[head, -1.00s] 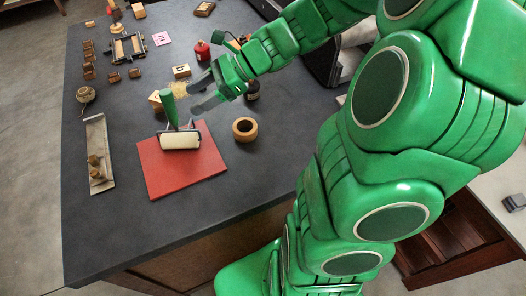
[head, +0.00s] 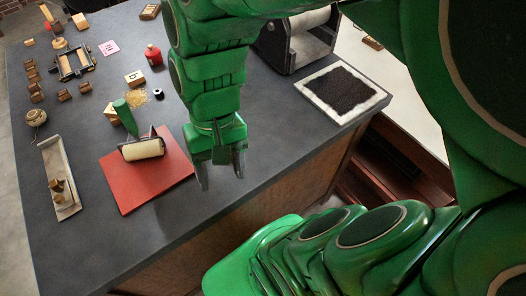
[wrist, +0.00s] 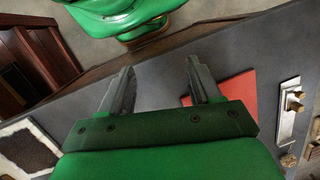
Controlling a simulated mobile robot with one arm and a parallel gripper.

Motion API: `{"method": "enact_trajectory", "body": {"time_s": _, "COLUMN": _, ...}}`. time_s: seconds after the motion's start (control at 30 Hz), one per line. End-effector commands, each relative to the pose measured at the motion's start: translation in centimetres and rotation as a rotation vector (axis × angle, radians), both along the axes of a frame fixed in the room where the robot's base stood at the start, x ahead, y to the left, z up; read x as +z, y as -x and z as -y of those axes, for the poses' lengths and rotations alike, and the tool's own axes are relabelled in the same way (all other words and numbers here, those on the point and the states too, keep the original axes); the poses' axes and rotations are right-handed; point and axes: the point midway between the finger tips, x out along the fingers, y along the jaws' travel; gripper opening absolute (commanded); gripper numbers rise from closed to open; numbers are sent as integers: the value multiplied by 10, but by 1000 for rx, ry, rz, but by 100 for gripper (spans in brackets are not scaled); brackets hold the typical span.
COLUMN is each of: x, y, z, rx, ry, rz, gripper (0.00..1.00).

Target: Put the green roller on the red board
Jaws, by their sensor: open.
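The green roller, with a green handle (head: 125,117) and a pale cylinder (head: 142,149), rests on the red board (head: 133,194) in the head view. Its handle points up and tilts to the left. My gripper (head: 222,182) is open and empty, to the right of the board near the table's front edge, apart from the roller. In the wrist view my open gripper (wrist: 158,85) shows bare dark table between its fingers. Part of the red board (wrist: 238,86) shows behind the right finger there; the roller is not visible in that view.
A long pale tray (head: 66,204) with small pieces lies left of the board. A white-bordered dark slab (head: 345,92) lies at right.

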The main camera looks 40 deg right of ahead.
Motion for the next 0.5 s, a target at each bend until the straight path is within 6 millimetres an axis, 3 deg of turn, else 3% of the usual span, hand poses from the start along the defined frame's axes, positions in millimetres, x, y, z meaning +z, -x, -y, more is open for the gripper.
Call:
{"method": "enact_trajectory", "body": {"time_s": 0.2, "x": 10, "y": 17, "z": 29, "rx": 152, "ry": 115, "rz": 68, "gripper": 63}}
{"method": "enact_trajectory", "body": {"time_s": 0.5, "x": 11, "y": 21, "z": 35, "rx": 188, "ry": 135, "rz": 76, "gripper": 63}}
